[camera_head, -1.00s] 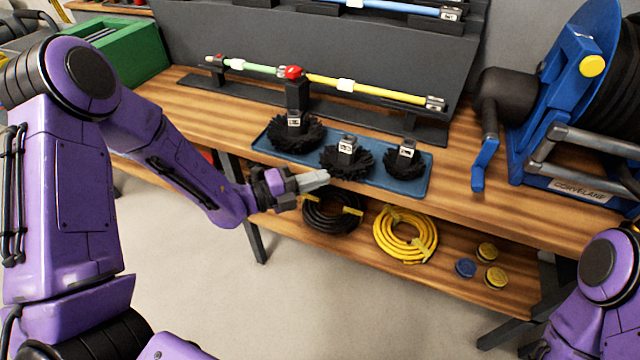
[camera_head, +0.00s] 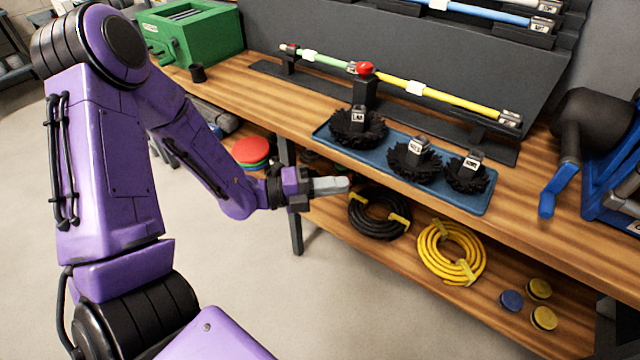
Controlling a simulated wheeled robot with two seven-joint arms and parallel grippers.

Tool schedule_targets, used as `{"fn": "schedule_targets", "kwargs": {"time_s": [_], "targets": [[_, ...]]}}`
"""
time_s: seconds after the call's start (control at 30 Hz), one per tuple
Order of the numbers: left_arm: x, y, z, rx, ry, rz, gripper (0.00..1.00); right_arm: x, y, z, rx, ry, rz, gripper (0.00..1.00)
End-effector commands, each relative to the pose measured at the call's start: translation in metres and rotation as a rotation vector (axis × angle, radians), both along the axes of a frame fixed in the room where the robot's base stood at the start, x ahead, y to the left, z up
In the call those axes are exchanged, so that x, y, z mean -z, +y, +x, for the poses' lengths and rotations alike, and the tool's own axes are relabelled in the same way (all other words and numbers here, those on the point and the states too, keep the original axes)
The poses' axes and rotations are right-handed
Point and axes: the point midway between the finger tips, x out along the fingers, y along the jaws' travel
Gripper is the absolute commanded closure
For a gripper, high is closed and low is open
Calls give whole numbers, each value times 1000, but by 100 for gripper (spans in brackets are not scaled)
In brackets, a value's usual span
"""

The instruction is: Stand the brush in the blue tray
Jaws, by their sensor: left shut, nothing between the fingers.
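The blue tray (camera_head: 455,196) lies on the wooden bench near its front edge. Three round black brushes stand in it with labelled square sockets up: a left one (camera_head: 357,130), a middle one (camera_head: 414,162) and a right one (camera_head: 470,175). My left gripper (camera_head: 338,185) is in front of the bench's front edge, left of and below the tray in the picture. Its pale fingers are together and empty, apart from the brushes. My right gripper is out of view.
A rod, green and yellow with a red knob (camera_head: 365,68), rests on a dark rack behind the tray. A green box (camera_head: 190,35) stands at the back left, a blue reel (camera_head: 610,170) at the right. Black (camera_head: 380,212) and yellow hoses (camera_head: 450,252) lie on the lower shelf.

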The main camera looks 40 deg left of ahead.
Motion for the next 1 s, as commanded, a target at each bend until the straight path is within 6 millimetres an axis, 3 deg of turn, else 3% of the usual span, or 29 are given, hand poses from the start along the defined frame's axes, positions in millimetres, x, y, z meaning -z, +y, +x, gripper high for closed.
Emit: {"fn": "schedule_targets", "kwargs": {"time_s": [0.2,0.33,0.4,0.47,0.57,0.73,0.83,1.0], "targets": [[0,19,-19,-2,-1,-2,100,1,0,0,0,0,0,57],[0,20,-21,0,4,-2,100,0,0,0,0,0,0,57],[-1,18,-25,13,33,18,100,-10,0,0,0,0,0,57],[-2,5,-30,64,72,59,100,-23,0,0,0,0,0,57],[-10,-35,-35,118,153,76,100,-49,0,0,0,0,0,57],[-22,-96,-38,7,171,8,100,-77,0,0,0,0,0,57],[-26,-98,-31,-149,107,-12,100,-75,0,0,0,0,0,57],[-37,-73,-15,-322,5,-6,100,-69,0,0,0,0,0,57]]}}
